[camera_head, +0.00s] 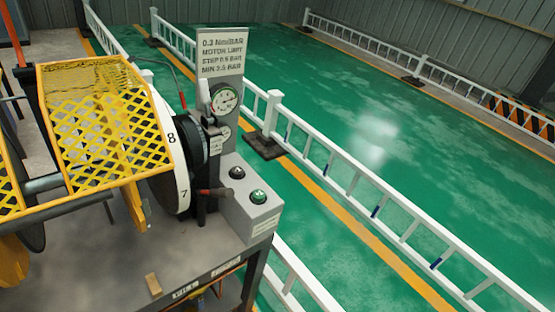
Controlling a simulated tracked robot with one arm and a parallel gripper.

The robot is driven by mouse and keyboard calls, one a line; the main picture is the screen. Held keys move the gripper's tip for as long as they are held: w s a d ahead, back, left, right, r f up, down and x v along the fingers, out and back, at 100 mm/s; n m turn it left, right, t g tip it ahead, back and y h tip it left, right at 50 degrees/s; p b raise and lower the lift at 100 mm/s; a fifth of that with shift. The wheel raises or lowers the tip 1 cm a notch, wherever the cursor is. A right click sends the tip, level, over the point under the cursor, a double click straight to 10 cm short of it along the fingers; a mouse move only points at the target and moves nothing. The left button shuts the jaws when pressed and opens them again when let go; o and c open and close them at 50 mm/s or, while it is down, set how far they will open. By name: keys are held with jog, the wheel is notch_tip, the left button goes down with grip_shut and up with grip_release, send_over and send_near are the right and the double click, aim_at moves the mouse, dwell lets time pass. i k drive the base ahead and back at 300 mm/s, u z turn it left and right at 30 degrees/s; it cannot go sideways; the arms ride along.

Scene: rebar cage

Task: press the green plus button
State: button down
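The green button (258,197) sits on top of a grey control box (250,222) at the right end of the machine bench. Its plus mark is too small to make out clearly. A black button (237,173) sits behind it on the same box. Nothing touches either button. My gripper does not show in this view.
A yellow mesh guard (105,120), a numbered white dial (172,155), a gauge (224,99) and a sign panel (222,52) stand left of and behind the box. A small tan block (153,285) lies on the bench. White railings (370,190) cross the green floor.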

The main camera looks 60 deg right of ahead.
aim_at(258, 195)
jog(key=z, duration=0.35)
jog(key=i, duration=1)
jog(key=z, duration=0.15)
